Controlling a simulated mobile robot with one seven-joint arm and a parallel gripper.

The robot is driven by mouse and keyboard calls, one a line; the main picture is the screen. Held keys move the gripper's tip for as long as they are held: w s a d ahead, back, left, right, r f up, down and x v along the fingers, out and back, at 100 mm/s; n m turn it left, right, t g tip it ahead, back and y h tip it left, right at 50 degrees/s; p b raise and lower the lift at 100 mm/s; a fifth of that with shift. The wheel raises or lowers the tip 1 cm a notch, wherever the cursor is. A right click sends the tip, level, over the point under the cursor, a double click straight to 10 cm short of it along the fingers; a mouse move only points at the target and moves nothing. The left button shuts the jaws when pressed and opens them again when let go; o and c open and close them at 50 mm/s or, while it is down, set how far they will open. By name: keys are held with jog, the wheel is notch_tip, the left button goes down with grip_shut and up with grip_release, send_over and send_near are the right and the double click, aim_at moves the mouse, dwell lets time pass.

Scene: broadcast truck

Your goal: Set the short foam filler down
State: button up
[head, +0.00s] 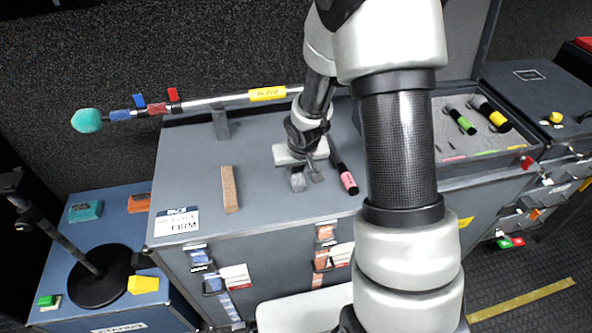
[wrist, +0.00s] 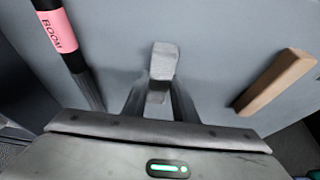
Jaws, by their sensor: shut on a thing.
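The short foam filler, a small grey block (wrist: 164,62), is between the fingers of my gripper (wrist: 158,98) in the wrist view, its end standing out past them. In the head view my gripper (head: 307,180) points down over the grey cabinet top (head: 265,160), and the grey filler (head: 298,183) shows at its fingertips. The gripper is shut on the filler. It is low over the top; I cannot tell whether the filler touches the surface. The fingers hide part of the filler.
A tan block (head: 229,189) lies to the left, also in the wrist view (wrist: 277,80). A black rod with a pink BOOM label (head: 348,183) lies close on the right. A long pole (head: 210,102) runs along the back. Between tan block and gripper the top is bare.

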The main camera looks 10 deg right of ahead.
jog(key=shift+f, duration=0.25)
jog(key=o, duration=1)
jog(key=shift+r, duration=0.1)
